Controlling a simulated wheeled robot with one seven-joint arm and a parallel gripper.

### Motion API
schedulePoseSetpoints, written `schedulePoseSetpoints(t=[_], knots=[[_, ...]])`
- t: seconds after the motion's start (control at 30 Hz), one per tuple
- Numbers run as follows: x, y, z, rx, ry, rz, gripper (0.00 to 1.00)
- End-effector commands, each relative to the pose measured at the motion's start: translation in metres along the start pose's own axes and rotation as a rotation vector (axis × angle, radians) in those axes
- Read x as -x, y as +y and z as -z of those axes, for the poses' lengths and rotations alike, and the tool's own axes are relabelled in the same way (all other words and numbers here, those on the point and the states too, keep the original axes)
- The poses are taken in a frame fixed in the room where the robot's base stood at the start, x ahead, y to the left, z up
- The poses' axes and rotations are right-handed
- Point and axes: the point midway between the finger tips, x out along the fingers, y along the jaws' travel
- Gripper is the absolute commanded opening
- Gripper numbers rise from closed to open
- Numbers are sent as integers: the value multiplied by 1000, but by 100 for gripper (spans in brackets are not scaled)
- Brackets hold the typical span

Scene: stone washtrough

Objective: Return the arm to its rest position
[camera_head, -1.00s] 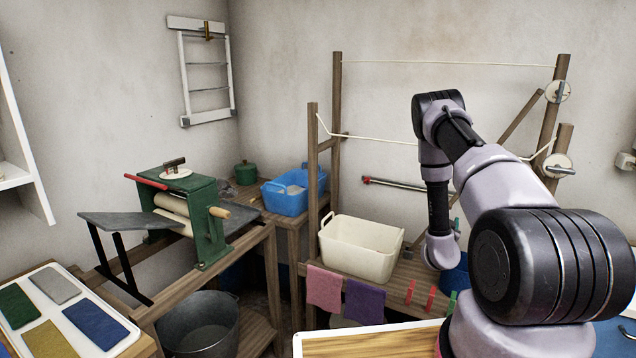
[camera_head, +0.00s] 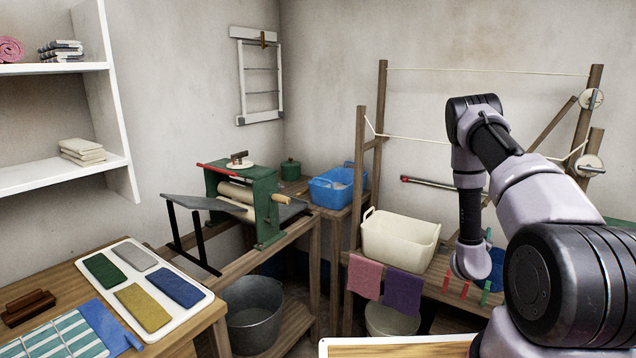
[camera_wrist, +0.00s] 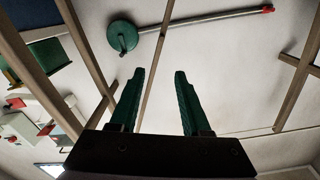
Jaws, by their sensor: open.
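My arm (camera_head: 535,190) rises at the right of the head view and bends down at its far joint, its lower part in front of the low wooden rack. My gripper's fingers are hard to make out in the head view. In the wrist view my gripper (camera_wrist: 157,78) shows two green fingers standing apart with nothing between them. Beyond them are a pale wall, wooden posts and a grey rod with a green disc (camera_wrist: 122,36).
A cream tub (camera_head: 400,240) and pink and purple cloths stand close left of my arm. A green mangle (camera_head: 255,205), a blue basin (camera_head: 335,188) and a metal bucket (camera_head: 253,312) are further left. A drying frame with lines stands behind. A tray of coloured cloths (camera_head: 205,310) lies lower left.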

Motion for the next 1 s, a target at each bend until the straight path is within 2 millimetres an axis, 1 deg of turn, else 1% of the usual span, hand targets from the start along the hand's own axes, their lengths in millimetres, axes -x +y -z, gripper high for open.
schedulePoseSetpoints(t=[0.23, 0.33, 0.47, 0.57, 0.67, 0.77, 0.8, 0.87, 0.9, 0.97, 1.0], knots=[[-8, -12, 22, -41, -15, -25, 47], [-12, -19, 34, -64, -25, -36, 47], [-16, -32, 54, -101, -48, -55, 47], [-19, -44, 73, -135, -73, -69, 47], [-20, -59, 96, -174, -110, -82, 47], [-17, -81, 127, -221, -165, -89, 47], [-14, -91, 141, -241, -195, -89, 47], [-6, -107, 161, -263, -243, -85, 47], [0, -117, 174, -276, -277, -81, 47], [12, -132, 192, -292, -329, -70, 47], [21, -141, 204, -299, -364, -60, 47]])
